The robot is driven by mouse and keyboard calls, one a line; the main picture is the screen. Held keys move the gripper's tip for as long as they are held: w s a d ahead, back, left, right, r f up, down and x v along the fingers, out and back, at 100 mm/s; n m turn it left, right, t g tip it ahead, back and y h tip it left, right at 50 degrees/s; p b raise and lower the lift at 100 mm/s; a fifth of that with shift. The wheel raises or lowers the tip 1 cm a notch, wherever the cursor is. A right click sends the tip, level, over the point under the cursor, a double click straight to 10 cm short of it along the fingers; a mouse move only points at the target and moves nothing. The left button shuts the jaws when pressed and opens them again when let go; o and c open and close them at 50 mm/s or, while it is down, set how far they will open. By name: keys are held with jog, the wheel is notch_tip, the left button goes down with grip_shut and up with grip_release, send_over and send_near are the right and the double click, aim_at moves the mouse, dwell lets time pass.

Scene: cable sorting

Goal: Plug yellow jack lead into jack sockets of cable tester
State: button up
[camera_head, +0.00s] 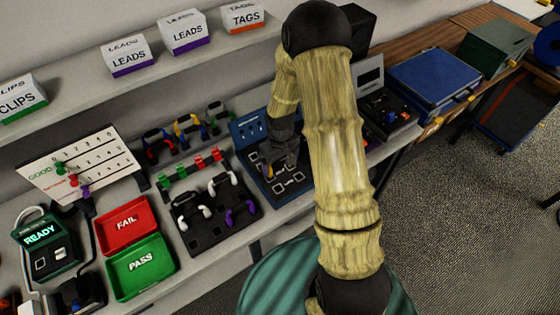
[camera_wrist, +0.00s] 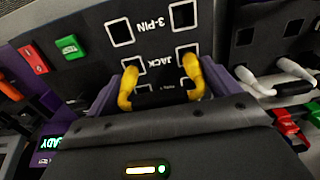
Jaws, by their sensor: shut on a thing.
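The yellow jack lead shows in the wrist view as two bent yellow plugs (camera_wrist: 128,88), with its dark middle between them. My gripper (camera_wrist: 161,90) is shut on the lead, a finger at each side. The plug ends are at the two square sockets marked JACK on the dark cable tester panel (camera_wrist: 155,48). I cannot tell how deep they sit. In the head view the tester (camera_head: 262,188) lies under my gripper (camera_head: 282,158), and a little yellow of the lead (camera_head: 268,172) shows. My arm hides part of the tester.
A dark board (camera_head: 218,232) with white and purple leads lies left of the tester. Several coloured leads (camera_head: 185,130) hang behind. A red FAIL tray (camera_head: 126,222) and green PASS tray (camera_head: 140,266) stand further left. A black device (camera_head: 395,115) and blue case (camera_head: 435,80) are right.

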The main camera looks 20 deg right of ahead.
jog(key=shift+f+b, duration=0.3)
jog(key=shift+f, duration=0.15)
dwell(0.6)
jog(key=o, duration=0.8)
jog(key=shift+c, duration=0.2)
jog(key=shift+r+p, duration=3.05)
jog(key=shift+r, duration=0.95)
jog(key=shift+r, duration=0.1)
